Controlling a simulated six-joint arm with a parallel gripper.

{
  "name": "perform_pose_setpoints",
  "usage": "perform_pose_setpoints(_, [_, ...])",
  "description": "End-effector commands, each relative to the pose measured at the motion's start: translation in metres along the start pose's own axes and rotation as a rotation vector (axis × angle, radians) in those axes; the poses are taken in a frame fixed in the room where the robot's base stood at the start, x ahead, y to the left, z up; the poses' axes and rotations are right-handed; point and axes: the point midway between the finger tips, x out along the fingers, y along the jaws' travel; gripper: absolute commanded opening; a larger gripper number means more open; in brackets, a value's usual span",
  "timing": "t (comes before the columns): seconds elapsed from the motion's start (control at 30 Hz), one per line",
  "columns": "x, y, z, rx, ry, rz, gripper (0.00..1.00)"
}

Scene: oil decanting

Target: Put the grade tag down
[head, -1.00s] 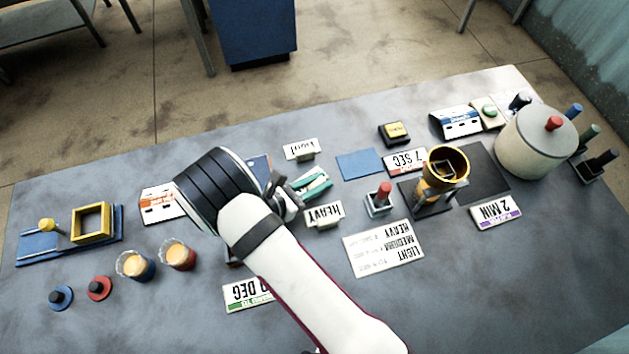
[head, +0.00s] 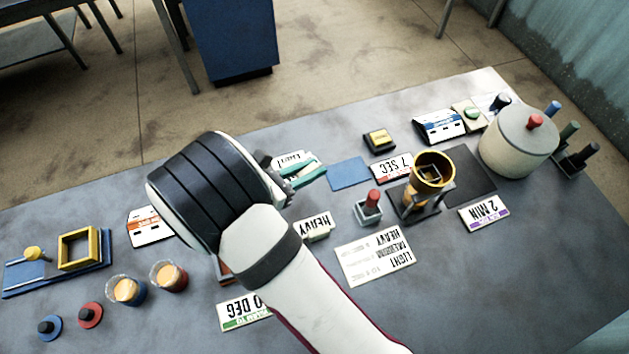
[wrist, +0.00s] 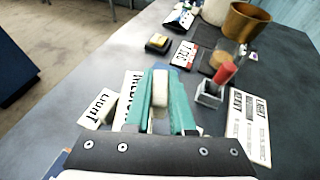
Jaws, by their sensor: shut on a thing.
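My gripper (head: 304,174), with teal fingers, is shut on a pale stub (wrist: 160,88) that seems to belong to the MEDIUM grade tag (wrist: 132,90). The tag's white plate shows in the wrist view beside the left finger, partly hidden. In the head view I cannot make this tag out, nor whether it touches the table. The LIGHT tag (wrist: 100,108) lies just left of it; in the head view that tag (head: 290,158) is partly behind my fingers. The HEAVY tag (head: 314,227) lies nearer my arm, apart from the gripper.
A blue pad (head: 348,173) lies bare right of my gripper. A red-topped stand (head: 369,207), a brass cup on a stand (head: 432,170) and a grade card (head: 376,255) are farther right. Two amber cups (head: 126,290) (head: 169,275) stand at the left.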

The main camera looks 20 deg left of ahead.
Motion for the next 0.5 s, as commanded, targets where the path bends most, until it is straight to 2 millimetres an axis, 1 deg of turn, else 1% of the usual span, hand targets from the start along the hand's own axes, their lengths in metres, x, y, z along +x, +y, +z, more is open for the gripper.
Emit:
perform_pose_setpoints(0.03, [0.011,-0.002,0.008,0.02,-0.001,-0.037,0.0])
perform_pose_setpoints(0.17, [0.05,-0.01,0.028,0.074,-0.003,-0.168,0.0])
perform_pose_setpoints(0.2, [0.062,-0.014,0.034,0.09,-0.003,-0.209,0.0])
perform_pose_setpoints(0.3, [0.087,-0.024,0.045,0.124,0.0,-0.293,0.0])
perform_pose_setpoints(0.33, [0.092,-0.026,0.047,0.13,0.001,-0.309,0.0])
perform_pose_setpoints(0.37, [0.097,-0.028,0.045,0.133,0.001,-0.321,0.0])
perform_pose_setpoints(0.4, [0.102,-0.029,0.039,0.135,0.002,-0.332,0.0])
perform_pose_setpoints(0.5, [0.113,-0.03,0.016,0.135,0.003,-0.335,0.0])
